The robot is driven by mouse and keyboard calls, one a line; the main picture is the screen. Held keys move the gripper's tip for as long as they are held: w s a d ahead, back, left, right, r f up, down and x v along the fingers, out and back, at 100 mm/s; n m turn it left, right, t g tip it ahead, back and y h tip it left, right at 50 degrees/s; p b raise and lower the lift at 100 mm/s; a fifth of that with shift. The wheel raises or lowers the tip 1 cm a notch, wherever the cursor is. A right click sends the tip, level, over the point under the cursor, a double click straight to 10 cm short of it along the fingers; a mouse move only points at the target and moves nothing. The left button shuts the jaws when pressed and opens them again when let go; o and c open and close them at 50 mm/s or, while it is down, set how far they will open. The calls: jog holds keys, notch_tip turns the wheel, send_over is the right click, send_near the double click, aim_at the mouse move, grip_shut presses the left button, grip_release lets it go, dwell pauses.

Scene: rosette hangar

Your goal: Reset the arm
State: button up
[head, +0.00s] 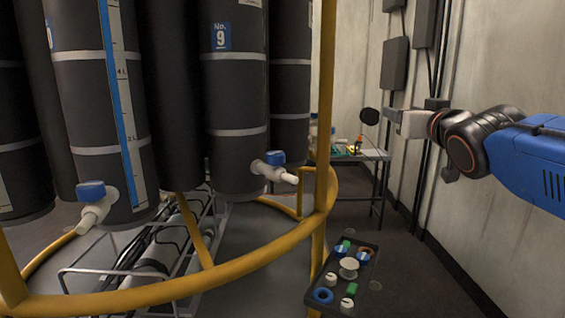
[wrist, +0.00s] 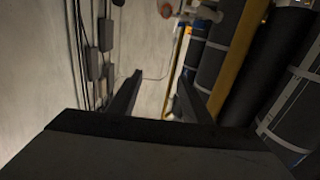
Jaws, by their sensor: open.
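My arm reaches in from the right edge in the head view, with a blue link and a dark joint. My gripper (head: 393,118) is at its left end, raised in front of the pale wall and pointing left. In the wrist view my gripper (wrist: 158,95) shows two dark fingers spread apart with nothing between them. Behind the fingers is bare wall, with the yellow rail and dark cylinders to their right. The gripper touches nothing that I can see.
Dark cylinders (head: 238,100) with valves stand inside a yellow ring rail (head: 230,268) on the left. A table (head: 372,154) with small items stands behind. Wall boxes (head: 394,64) and cables run near my gripper.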

jog(key=s+d+f+g+h, duration=0.15)
jog(key=s+f, duration=0.25)
jog(key=f, duration=0.4)
jog(key=s+d+f+m+g, duration=0.1)
jog(key=s+f+g, duration=0.25)
jog(key=f, duration=0.45)
jog(key=s+d+f+g, duration=0.1)
jog(key=s+f+g, duration=0.1)
jog(key=s+f, duration=0.35)
jog(key=s+a+f+g, duration=0.2)
jog(key=s+f+g, duration=0.4)
jog(key=s+f, duration=0.7)
notch_tip(320, 180, down, 4)
jog(key=shift+s+a+f+y, duration=0.1)
jog(key=shift+s+a+y, duration=0.25)
jog(key=shift+y, duration=0.1)
